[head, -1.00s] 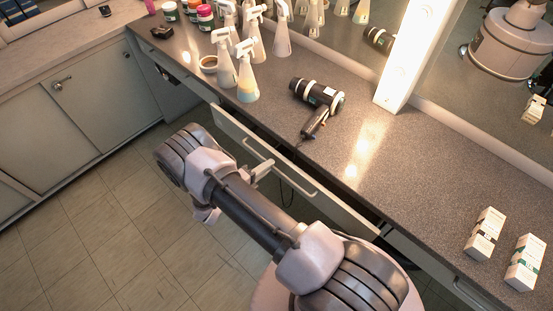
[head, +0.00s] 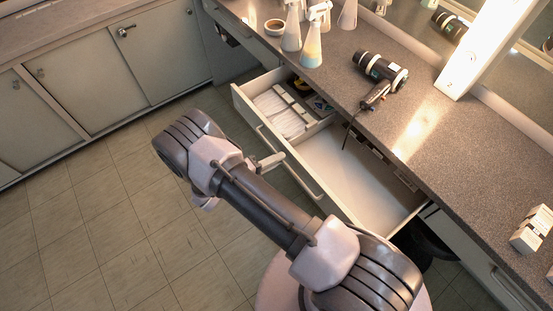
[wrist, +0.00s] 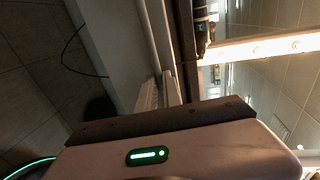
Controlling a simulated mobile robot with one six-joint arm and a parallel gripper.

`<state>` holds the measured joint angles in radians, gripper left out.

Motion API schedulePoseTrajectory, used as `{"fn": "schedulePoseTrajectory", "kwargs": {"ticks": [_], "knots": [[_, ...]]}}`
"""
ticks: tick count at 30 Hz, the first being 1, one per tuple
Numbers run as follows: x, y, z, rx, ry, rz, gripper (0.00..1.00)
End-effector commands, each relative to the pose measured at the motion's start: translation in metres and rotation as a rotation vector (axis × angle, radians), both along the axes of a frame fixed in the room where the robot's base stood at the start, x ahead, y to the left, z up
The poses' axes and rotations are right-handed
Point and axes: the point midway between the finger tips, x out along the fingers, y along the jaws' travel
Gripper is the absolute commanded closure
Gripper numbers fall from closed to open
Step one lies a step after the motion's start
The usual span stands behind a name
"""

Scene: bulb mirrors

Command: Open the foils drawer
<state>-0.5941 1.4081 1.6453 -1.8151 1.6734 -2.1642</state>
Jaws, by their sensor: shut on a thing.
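The open drawer (head: 352,182) below the counter shows in the head view, pulled well out over the floor. Its left part holds a stack of white strips (head: 278,112) and some small dark and coloured items; the right part is bare. A long bar handle (head: 311,185) runs along its front. My gripper (head: 280,158) is at this handle, shut on its bar, partly hidden by my own arm.
A hair dryer (head: 380,72) lies on the counter (head: 440,140) above the drawer, its cord hanging into the drawer. Spray bottles (head: 312,45) and a small bowl (head: 274,27) stand behind it. A white box (head: 533,230) stands at right. The tiled floor (head: 130,220) is clear.

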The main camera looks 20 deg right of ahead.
Motion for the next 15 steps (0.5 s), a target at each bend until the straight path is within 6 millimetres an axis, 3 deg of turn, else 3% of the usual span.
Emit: {"fn": "schedulePoseTrajectory", "kwargs": {"ticks": [12,13,15], "knots": [[0.0000,-0.0001,0.0002,0.000,0.000,0.000,1.00],[0.0001,-0.0001,0.0002,0.000,0.000,0.000,0.86],[0.0001,-0.0001,0.0002,0.000,0.000,0.000,0.73]]}}
